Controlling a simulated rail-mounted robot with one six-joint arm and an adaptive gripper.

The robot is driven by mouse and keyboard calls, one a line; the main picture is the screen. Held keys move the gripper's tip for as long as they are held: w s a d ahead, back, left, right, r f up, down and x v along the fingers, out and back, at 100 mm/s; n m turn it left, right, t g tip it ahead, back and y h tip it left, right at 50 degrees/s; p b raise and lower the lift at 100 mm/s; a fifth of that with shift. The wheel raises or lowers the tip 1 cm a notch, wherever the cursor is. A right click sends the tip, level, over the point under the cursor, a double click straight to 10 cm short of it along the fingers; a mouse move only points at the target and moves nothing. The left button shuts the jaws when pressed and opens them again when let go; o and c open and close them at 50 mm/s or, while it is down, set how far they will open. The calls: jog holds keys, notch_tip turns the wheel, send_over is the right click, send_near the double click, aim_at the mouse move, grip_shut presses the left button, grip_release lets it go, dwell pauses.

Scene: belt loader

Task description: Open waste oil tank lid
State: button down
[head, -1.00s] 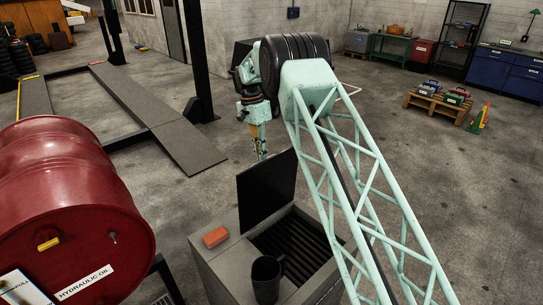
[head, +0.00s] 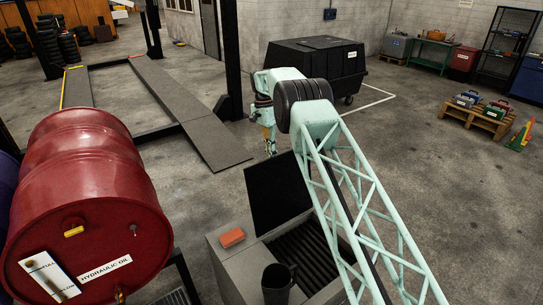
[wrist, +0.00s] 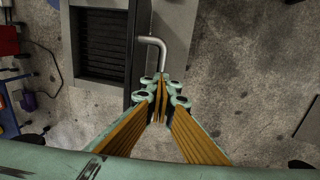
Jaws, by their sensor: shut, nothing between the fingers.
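The waste oil tank (head: 222,262) is a grey box at the bottom centre of the head view. Its black lid (head: 278,190) stands raised at the back edge, showing the dark slatted grating (head: 318,252) inside. In the wrist view the lid (wrist: 139,45) shows nearly edge-on, beside the grating (wrist: 105,42). A bent grey bar handle (wrist: 152,40) sticks out on the lid's outer side. My gripper (wrist: 160,85) is shut and empty, just below the handle's end in that view; whether they touch, I cannot tell. In the head view my gripper (head: 271,150) is behind the lid's top.
A red oil drum (head: 85,190) lies at the left. A black wheeled bin (head: 317,65) stands behind my arm.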

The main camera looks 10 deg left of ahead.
jog(key=f, duration=0.3)
jog(key=shift+s+f, duration=0.1)
jog(key=shift+s, duration=0.15)
jog(key=c, duration=2.8)
grip_release()
jog(key=shift+d, duration=0.1)
jog(key=shift+w, duration=0.1)
jog(key=shift+w+a+r, duration=0.25)
jog(key=shift+w+r, duration=0.05)
jog(key=shift+r, duration=1.3)
jog(key=shift+w+a+r, duration=0.25)
jog(key=shift+r, duration=1.3)
jog(key=shift+w+a+r, duration=0.25)
jog(key=shift+w+r, duration=0.05)
jog(key=shift+r, duration=1.3)
